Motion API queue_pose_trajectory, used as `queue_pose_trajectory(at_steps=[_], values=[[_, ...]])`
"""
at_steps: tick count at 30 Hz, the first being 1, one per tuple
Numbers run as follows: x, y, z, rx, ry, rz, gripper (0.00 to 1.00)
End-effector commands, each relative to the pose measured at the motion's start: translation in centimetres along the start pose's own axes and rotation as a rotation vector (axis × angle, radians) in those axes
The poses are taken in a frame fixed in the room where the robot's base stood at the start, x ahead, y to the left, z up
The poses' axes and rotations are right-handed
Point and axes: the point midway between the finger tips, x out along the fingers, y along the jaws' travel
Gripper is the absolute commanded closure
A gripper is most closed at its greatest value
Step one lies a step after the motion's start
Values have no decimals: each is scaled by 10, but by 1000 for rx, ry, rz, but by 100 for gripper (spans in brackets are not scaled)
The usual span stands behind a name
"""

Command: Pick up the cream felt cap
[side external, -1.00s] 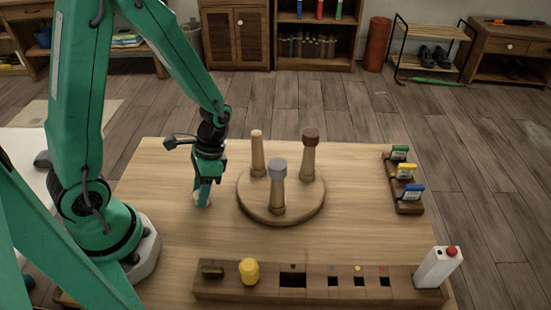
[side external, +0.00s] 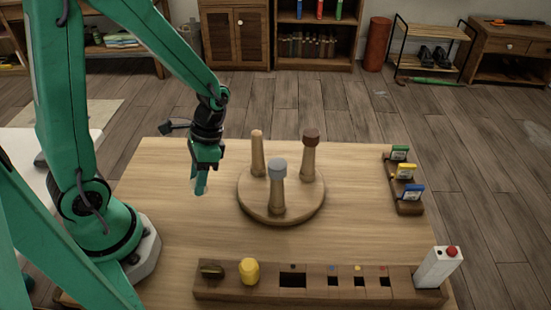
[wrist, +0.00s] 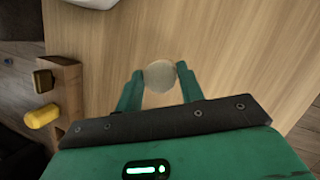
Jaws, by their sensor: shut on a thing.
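The cream felt cap (wrist: 159,75) shows in the wrist view as a round, pale disc between the two fingertips. My gripper (wrist: 159,84) is shut on it, with a green finger on each side. In the side external view my gripper (side external: 200,187) hangs above the left part of the table, left of the round wooden stand. The cap is mostly hidden by the fingers in that view.
A round wooden stand (side external: 246,203) bears three pegs, one with a grey top and one with a brown top. A slotted wooden rack (side external: 222,289) lies along the front edge with a yellow piece (side external: 249,271). A small rack (side external: 408,207) with coloured tags stands at right.

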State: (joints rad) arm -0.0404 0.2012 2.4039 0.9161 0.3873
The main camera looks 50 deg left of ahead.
Motion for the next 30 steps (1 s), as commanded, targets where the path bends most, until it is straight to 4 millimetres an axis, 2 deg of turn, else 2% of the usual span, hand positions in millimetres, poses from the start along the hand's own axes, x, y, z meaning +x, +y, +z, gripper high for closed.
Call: queue_pose_trajectory(at_steps=[6,13,19,30], values=[[-27,4,9,0,4,-2,80],[-47,7,17,0,2,-1,80],[-54,8,20,0,1,0,80],[-54,8,20,0,0,0,80]])
